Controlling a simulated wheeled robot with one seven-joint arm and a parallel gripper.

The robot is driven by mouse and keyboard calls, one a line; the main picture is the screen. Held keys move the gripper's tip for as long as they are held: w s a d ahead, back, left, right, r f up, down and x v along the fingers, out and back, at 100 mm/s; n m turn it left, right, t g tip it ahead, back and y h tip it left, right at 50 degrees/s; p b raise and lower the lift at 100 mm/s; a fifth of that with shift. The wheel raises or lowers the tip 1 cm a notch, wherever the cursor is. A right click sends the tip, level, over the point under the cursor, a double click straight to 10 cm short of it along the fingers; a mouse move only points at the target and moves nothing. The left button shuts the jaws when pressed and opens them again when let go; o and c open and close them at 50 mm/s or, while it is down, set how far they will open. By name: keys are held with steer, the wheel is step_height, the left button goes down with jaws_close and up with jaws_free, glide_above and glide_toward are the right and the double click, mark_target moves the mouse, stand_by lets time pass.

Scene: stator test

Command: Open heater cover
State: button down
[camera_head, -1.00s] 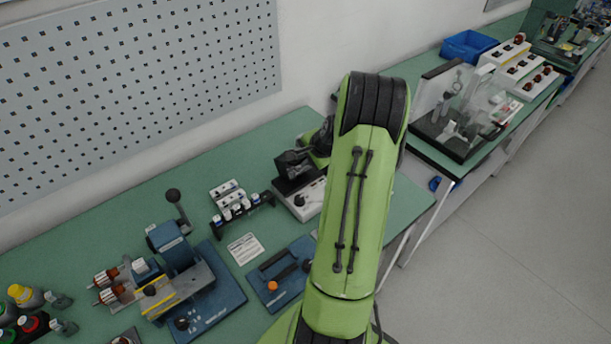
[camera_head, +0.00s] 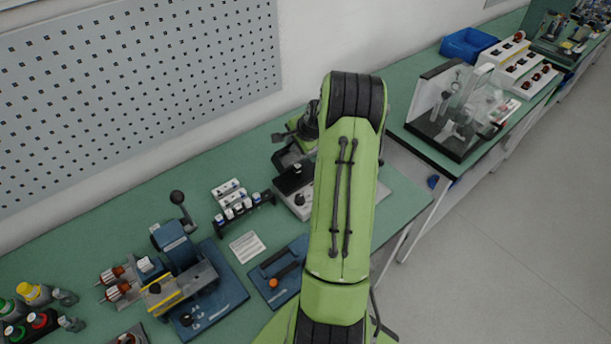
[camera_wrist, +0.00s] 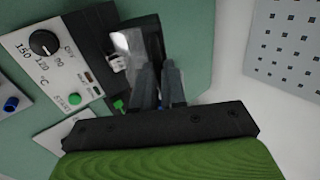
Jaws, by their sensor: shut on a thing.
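The heater is a light control box (camera_wrist: 60,65) in the wrist view, with a black temperature knob and a green START button; it also shows in the head view (camera_head: 299,203), partly behind my arm. Its dark cover (camera_wrist: 153,38) appears raised on the wall side, and a shiny metal interior with a small white part shows beside it. My gripper (camera_wrist: 158,68) has its grey fingers at the cover, shut on it; the contact itself is hard to make out. In the head view, the gripper is mostly hidden by my green arm.
A blue machine (camera_head: 185,265) is farther left. The pegboard wall (camera_head: 135,85) is behind. Green bench right of the heater looks clear.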

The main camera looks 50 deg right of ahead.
steer(key=w, duration=0.3)
steer(key=shift+d+p, duration=0.3)
steer(key=shift+w+d, duration=0.1)
steer(key=shift+w, duration=0.15)
steer(key=shift+w+d+f, duration=0.15)
steer(key=shift+w+f, duration=0.1)
steer(key=shift+w, duration=0.35)
steer(key=shift+w+d+f, duration=0.15)
steer(key=shift+w+f, duration=0.05)
steer(key=shift+w, duration=0.4)
steer(key=shift+w+f, duration=0.2)
steer(key=shift+w, duration=0.15)
steer(key=c, duration=1.3)
jaws_free()
steer(key=shift+o, duration=0.2)
